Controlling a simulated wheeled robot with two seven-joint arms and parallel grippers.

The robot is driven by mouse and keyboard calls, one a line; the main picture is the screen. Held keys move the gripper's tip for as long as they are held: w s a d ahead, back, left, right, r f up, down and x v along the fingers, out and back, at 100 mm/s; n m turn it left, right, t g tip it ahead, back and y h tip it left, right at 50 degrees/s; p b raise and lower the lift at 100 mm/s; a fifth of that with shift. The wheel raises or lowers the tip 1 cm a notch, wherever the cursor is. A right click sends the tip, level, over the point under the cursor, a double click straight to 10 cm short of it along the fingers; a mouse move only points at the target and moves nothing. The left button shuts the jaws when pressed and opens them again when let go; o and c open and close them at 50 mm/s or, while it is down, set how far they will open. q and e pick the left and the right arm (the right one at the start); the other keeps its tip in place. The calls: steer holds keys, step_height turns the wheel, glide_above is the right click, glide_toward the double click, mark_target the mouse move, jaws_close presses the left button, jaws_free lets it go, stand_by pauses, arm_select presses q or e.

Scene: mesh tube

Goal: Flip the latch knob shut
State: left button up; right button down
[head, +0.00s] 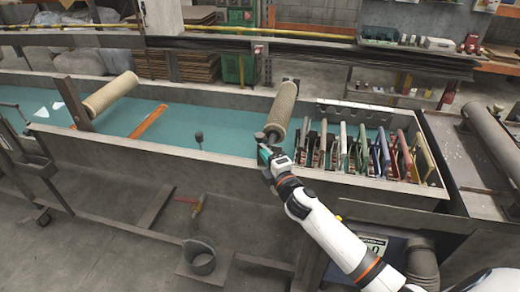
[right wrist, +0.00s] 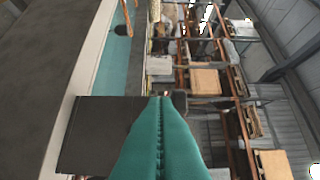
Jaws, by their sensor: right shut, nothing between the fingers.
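A mesh tube (head: 283,108) lies tilted across the teal-floored trough, its near end close to my right gripper. A small dark rounded piece (head: 271,134) shows at that near end; it may be the latch knob, but I cannot tell its position. Another dark knob on a short stem (head: 199,138) stands at the trough's near wall, left of the gripper. My right gripper (head: 264,150) is at the near wall, just below the tube's end. In the right wrist view its teal fingers (right wrist: 160,104) are shut and empty, with a dark flat piece (right wrist: 90,138) beside them. My left gripper is not in view.
A row of several coloured upright panels (head: 386,152) stands in the trough right of my gripper. A second mesh tube (head: 112,92) lies at the left. The trough's near rim (head: 150,147) runs below the tubes. The teal floor (head: 225,125) between the tubes is mostly clear.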

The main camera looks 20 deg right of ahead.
mark_target(269, 150)
steer(key=d+n+y, duration=0.1)
steer(key=y, duration=0.1)
steer(key=d+n+g+y, duration=0.1)
steer(key=n+y, duration=0.1)
steer(key=d+n+y+b, duration=0.1)
steer(key=y, duration=0.2)
steer(key=shift+w+d+f+n+g, duration=0.1)
steer(key=shift+d+f+n+g, duration=0.05)
steer(key=shift+n+g, duration=0.15)
steer(key=shift+w+n+g+y, duration=0.1)
steer(key=shift+n+g+y, duration=0.2)
steer(key=shift+n+y, duration=0.15)
